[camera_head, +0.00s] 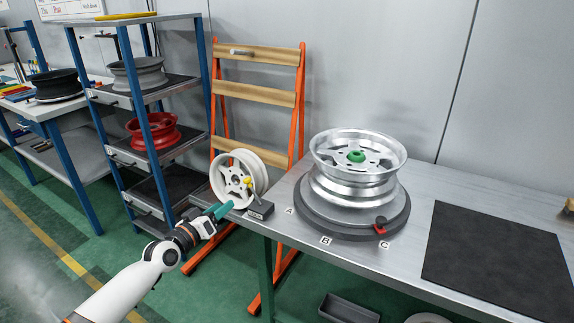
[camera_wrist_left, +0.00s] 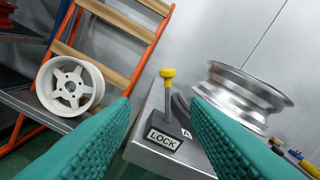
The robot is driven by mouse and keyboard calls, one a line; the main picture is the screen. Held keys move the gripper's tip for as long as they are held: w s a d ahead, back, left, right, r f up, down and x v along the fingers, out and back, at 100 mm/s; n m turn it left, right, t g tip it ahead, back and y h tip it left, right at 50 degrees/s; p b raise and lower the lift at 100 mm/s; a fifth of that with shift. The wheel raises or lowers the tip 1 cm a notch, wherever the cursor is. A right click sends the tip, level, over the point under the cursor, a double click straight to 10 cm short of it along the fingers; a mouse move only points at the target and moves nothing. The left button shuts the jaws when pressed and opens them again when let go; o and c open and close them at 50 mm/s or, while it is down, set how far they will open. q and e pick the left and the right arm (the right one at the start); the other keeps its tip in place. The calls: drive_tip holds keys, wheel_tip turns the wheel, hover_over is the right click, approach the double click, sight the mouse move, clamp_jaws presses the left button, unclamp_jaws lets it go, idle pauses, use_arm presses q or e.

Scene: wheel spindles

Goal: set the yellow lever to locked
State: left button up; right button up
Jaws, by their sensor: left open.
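The yellow lever (camera_head: 248,183) has a round yellow knob on a thin rod and stands on a small dark block (camera_head: 261,211) at the left end of the metal table. In the left wrist view the knob (camera_wrist_left: 168,73) stands above the block, whose white label reads LOCK (camera_wrist_left: 163,138); the rod looks nearly upright. My left gripper (camera_head: 220,210) is just left of the block. Its two teal fingers (camera_wrist_left: 160,105) are open, with the lever seen between and beyond the fingertips, apparently not touched. My right gripper is not in view.
A white wheel (camera_head: 238,178) stands behind the gripper, by an orange rack (camera_head: 302,100). A black mat (camera_head: 495,260) lies right.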

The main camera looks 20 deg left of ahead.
sight(247, 180)
use_arm(q)
drive_tip(key=w+b, duration=0.1)
drive_tip(key=w, duration=0.3)
drive_tip(key=w+r, duration=0.1)
drive_tip(key=w, duration=0.3)
drive_tip(key=w+d+r+b, duration=0.1)
drive_tip(key=w, duration=0.3)
drive_tip(key=shift+w+b, duration=0.25)
drive_tip(key=shift+b, duration=0.05)
clamp_jaws()
